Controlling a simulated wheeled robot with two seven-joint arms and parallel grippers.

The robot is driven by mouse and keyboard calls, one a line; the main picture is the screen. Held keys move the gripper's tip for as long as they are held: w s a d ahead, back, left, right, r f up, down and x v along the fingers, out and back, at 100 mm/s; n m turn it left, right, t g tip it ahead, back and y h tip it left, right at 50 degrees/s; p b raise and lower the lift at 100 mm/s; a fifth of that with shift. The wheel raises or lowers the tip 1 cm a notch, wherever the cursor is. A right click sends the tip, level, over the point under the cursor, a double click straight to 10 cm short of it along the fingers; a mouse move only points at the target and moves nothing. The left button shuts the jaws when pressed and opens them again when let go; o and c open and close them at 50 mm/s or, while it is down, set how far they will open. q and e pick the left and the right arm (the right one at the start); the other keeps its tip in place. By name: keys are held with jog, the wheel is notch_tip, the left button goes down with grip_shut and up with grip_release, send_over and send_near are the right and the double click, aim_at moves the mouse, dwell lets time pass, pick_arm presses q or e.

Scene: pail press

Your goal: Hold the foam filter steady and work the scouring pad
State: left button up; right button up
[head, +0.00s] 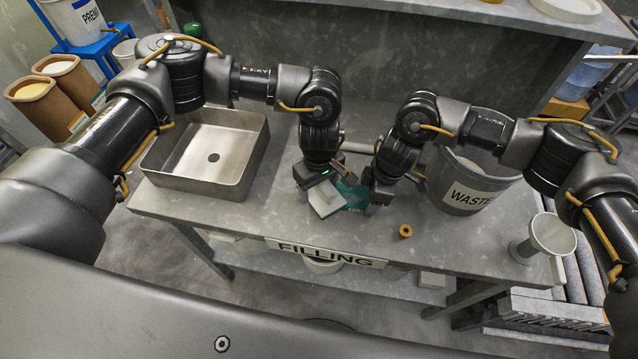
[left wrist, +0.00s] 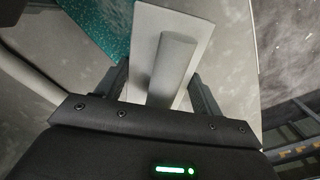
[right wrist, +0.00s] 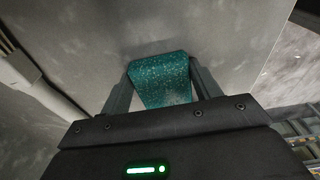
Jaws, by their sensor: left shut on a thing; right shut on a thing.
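The scouring pad, by its look a light grey flat plate with a raised grip (head: 327,200), is in my left gripper (head: 320,184). In the left wrist view the fingers close on the raised grip of the scouring pad (left wrist: 172,68). The foam filter, by its look a teal speckled slab (head: 354,197), is held by my right gripper (head: 368,192). The foam filter shows between the fingers in the right wrist view (right wrist: 160,80). The left wrist view shows the filter (left wrist: 98,22) beside the plate. I cannot tell whether the two touch.
A metal basin (head: 210,152) stands left on the grey table (head: 255,222). A grey waste bin (head: 470,185) stands at the right. A small brass fitting (head: 405,231) and a pale funnel (head: 548,236) are near the front right. The table between basin and grippers is clear.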

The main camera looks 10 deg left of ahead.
pick_arm(q)
jog(key=shift+r, duration=0.1)
dwell(0.3)
jog(key=shift+d, duration=1)
jog(key=shift+a, duration=0.1)
jog(key=shift+a+f, duration=0.2)
jog(key=shift+a, duration=0.75)
jog(key=shift+d, duration=0.1)
